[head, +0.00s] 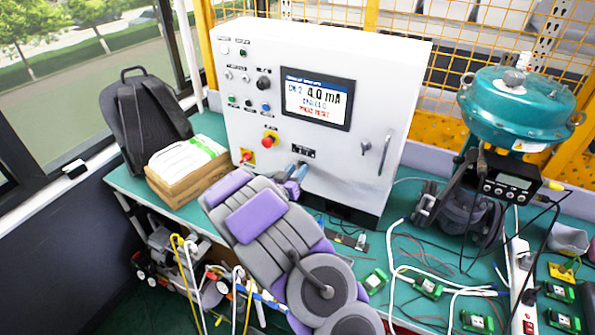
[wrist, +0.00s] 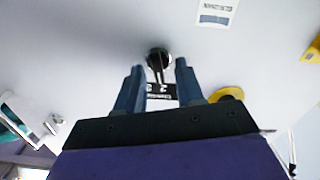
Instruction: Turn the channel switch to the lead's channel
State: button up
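The white control box (head: 235,110) stands on the bench with a lit screen (head: 318,98) that shows "CH 2" and "4.0 mA" above red text too small to read surely. In the wrist view, which looks upside down, a black rotary knob (wrist: 158,57) sits beside a black number strip (wrist: 162,91) where a 2 shows. I take this knob as the channel switch. My gripper (wrist: 160,75) is open, its blue fingers spread around the knob's line, apart from it as far as I see. The strip (head: 303,152) also shows in the head view above my gripper (head: 298,172). Which lead is meant cannot be told.
A red button on a yellow base (head: 270,138) sits left of the strip. Another black knob (head: 263,83) is higher up. A door handle (head: 383,155) is on the right. A teal valve actuator (head: 515,105), cables and green modules (head: 428,287) crowd the bench's right side.

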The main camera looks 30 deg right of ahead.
jog(key=shift+w+d, duration=0.3)
jog(key=shift+d, duration=0.2)
jog(key=shift+c, duration=0.2)
grip_shut()
jog(key=shift+m+b, duration=1)
jog(key=shift+m, duration=1.8)
jog(key=shift+r, duration=0.1)
